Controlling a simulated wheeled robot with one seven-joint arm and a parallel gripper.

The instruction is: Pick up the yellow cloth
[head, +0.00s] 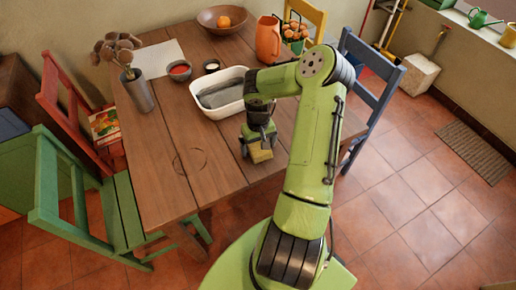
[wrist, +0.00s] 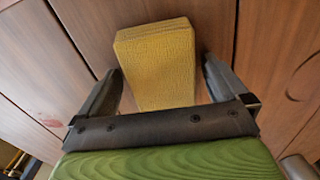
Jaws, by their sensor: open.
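The yellow cloth (head: 261,155) lies on the wooden table near its front edge, just below my gripper in the head view. In the wrist view the cloth (wrist: 156,62) looks like a folded, textured yellow block. My gripper (head: 259,143) points down over it. In the wrist view the two dark fingers of my gripper (wrist: 162,88) are apart, one on each side of the cloth, with visible gaps. I cannot tell whether the fingers reach down to the table. The near end of the cloth is hidden behind the gripper's dark crossbar.
A white basin (head: 198,101) with grey content stands just behind the gripper. An orange pitcher (head: 268,40), a wooden bowl (head: 221,20), small bowls (head: 180,71) and a metal vase (head: 138,90) stand farther back. A blue chair (head: 373,85) is right of the table. The table's front left is clear.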

